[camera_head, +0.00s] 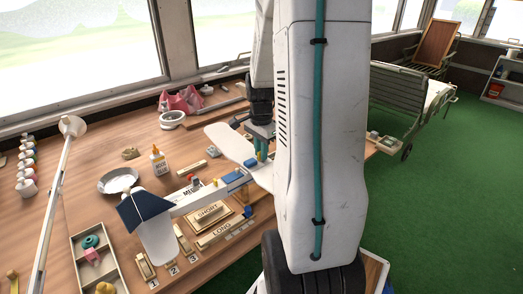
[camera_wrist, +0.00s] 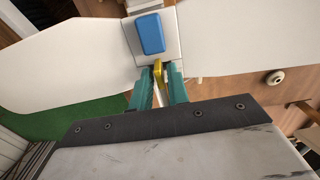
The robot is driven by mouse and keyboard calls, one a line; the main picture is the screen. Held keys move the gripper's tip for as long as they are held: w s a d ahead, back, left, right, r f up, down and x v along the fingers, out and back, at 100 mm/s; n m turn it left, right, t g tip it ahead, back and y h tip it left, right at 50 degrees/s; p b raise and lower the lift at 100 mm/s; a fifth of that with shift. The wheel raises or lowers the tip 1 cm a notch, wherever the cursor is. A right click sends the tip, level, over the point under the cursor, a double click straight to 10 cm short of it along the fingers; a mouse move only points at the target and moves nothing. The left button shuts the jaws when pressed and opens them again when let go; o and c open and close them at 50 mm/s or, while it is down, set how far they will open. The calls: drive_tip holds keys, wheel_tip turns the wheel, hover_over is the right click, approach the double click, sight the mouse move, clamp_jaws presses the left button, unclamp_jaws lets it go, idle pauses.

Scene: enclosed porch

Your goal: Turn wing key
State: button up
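The model plane lies on the wooden bench in the head view, with a white fuselage (camera_head: 198,198), a dark blue tail fin (camera_head: 145,208) and a white wing (camera_head: 230,146). In the wrist view, white wing panels (camera_wrist: 65,55) spread left and right of a centre piece with a blue block (camera_wrist: 150,33). The small yellow wing key (camera_wrist: 158,68) stands just below that block. My gripper (camera_wrist: 159,75) has its two teal fingers close on either side of the key, and they appear closed on it. My arm hides part of the plane in the head view.
Near the plane are wooden blocks marked SHORT (camera_head: 207,213) and LONG (camera_head: 222,232), a glue bottle (camera_head: 158,160) and a metal dish (camera_head: 118,180). A parts tray (camera_head: 76,238) and a lamp (camera_head: 72,126) stand at the left. A green bench seat (camera_head: 405,98) is at the right.

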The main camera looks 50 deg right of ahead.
wheel_tip(320, 180, up, 8)
drive_tip(key=shift+f, duration=0.1)
idle(0.5)
idle(0.5)
drive_tip(key=s+a+r+n, duration=0.2)
drive_tip(key=s+a+n, duration=0.2)
drive_tip(key=a+n, duration=0.3)
drive_tip(key=s+a+r+n+t, duration=0.1)
drive_tip(key=s+a+r+n, duration=0.2)
drive_tip(key=a+n, duration=0.4)
drive_tip(key=s+a+r+n, duration=0.3)
drive_tip(key=s+a+n, duration=0.2)
drive_tip(key=a, duration=1.1)
drive_tip(key=shift+s+a+n, duration=0.2)
drive_tip(key=shift+n, duration=0.7)
drive_tip(key=shift+r, duration=0.1)
idle(0.5)
